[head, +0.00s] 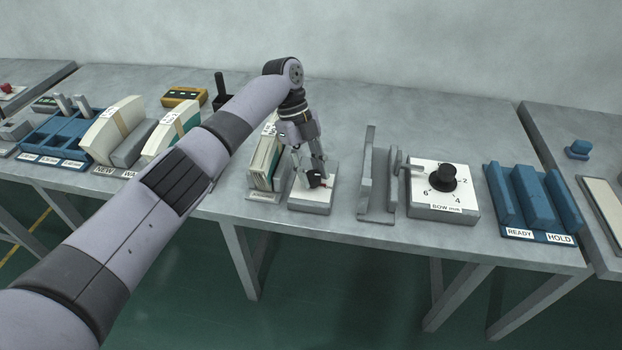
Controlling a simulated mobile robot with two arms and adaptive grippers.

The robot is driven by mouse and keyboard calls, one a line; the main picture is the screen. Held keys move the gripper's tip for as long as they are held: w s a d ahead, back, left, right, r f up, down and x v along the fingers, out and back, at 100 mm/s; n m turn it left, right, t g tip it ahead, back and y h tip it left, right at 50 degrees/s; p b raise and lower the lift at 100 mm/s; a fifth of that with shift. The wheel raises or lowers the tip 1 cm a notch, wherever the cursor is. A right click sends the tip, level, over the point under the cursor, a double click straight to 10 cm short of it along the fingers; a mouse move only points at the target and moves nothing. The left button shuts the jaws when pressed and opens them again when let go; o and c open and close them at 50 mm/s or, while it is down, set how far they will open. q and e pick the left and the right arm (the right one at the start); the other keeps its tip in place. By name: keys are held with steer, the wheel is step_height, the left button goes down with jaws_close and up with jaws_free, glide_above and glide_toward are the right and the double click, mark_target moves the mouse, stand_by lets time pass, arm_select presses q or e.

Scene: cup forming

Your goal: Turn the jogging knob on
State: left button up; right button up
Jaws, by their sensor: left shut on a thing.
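My left gripper (316,176) points down over a small light-grey box (312,204) near the front edge of the table. It is shut on a small black knob (318,181) on top of this box. The fingers hide most of the knob, and a bit of red shows beside it. I cannot read any marking on the box or tell which way the knob is turned. My right gripper is not in view.
Right of the box stand a grey upright fixture (377,190) and a white box with a black dial (442,177) labelled "BOW mm". A blue rack (505,228) reads "READY" and "HOLD". Blue trays (40,157) and curved pieces (112,125) stand on the left.

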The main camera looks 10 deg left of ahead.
arm_select(q)
steer(key=shift+m+y+b, duration=0.3)
steer(key=shift+m+b, duration=0.25)
steer(key=shift+m, duration=0.15)
steer(key=o, duration=1.1)
steer(key=shift+o, duration=0.2)
steer(key=v, duration=0.7)
steer(key=shift+w+r, duration=0.2)
steer(key=shift+s+f, duration=0.1)
